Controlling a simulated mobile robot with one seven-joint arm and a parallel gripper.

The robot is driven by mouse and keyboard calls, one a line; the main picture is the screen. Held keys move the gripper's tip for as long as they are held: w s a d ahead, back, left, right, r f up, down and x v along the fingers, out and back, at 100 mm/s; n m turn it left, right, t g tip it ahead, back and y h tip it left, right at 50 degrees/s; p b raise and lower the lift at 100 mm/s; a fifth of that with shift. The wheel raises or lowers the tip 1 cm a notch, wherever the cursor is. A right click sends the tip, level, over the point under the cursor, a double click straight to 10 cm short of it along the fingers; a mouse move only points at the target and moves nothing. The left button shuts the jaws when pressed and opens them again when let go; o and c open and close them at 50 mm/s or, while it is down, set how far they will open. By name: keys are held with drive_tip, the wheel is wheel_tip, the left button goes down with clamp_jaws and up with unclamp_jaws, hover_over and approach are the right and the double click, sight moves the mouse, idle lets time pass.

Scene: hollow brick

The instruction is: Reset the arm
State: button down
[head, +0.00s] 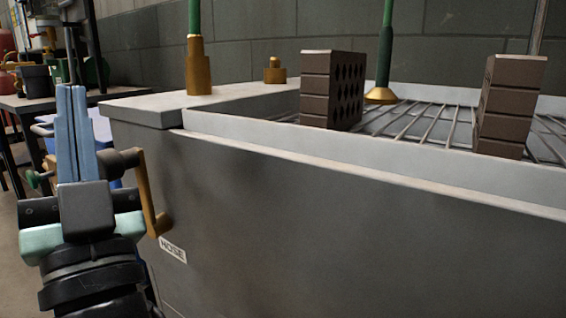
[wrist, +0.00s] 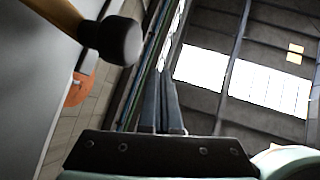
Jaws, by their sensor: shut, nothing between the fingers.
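My gripper (head: 70,90) points upward at the left of the head view, with its two long blue fingers closed together. Nothing is between them. In the wrist view the fingers (wrist: 163,105) also lie side by side, pointing toward the ceiling. My gripper is beside the left end of a grey basin unit (head: 300,215), clear of its top. One hollow brick (head: 331,90) stands upright on the basin's metal grate, its holes facing right. Another brick (head: 510,105) stands upright farther right on the grate.
A brass crank handle (head: 150,195) sticks out of the unit's left side close to my gripper; a dark knob (wrist: 118,40) shows in the wrist view. Brass fittings with a green pipe (head: 198,65) rise from the ledge. A cluttered workbench (head: 35,102) stands behind at left.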

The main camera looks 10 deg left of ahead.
drive_tip(key=s+d+r+m+t+h+p, duration=0.1)
drive_tip(key=d+r+m+t+h+p, duration=0.2)
drive_tip(key=d+r+h+p, duration=0.9)
drive_tip(key=d+r+m+t+h+p, duration=0.35)
drive_tip(key=d+r+h+p, duration=0.4)
drive_tip(key=d+r, duration=0.75)
wheel_tip(320, 180, up, 37)
drive_tip(key=a+n+y+p, duration=0.1)
drive_tip(key=a+p, duration=0.1)
drive_tip(key=p, duration=3.4)
drive_tip(key=shift+a+r, duration=0.15)
drive_tip(key=shift+a, duration=0.25)
